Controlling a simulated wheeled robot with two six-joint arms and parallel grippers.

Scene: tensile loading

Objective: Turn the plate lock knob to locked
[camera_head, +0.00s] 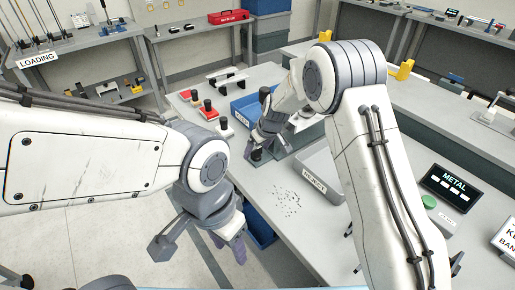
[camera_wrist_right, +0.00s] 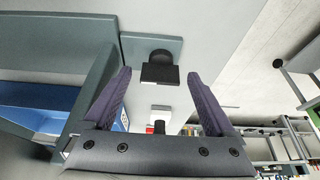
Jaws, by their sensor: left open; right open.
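A black knob (camera_wrist_right: 160,70) with a block-shaped top sits on a grey-green plate (camera_wrist_right: 133,46) in the right wrist view. I take it to be the plate lock knob; its locked or unlocked setting cannot be read. In the head view a dark knob (camera_head: 256,155) shows just below my right gripper (camera_head: 263,141). My right gripper (camera_wrist_right: 159,73) is open, with a purple finger on each side of the knob in the picture and a visible gap on both sides. My left gripper (camera_head: 232,246) is open and empty, hanging low beside the bench's near edge, away from the knob.
A blue KEEP bin (camera_head: 243,112) and a grey REJECT tray (camera_head: 318,184) flank the right gripper. Several red and black knobbed pieces (camera_head: 207,109) stand at the bench's left. Dark bits (camera_head: 285,199) lie on the bench. A METAL display (camera_head: 449,186) stands at the right.

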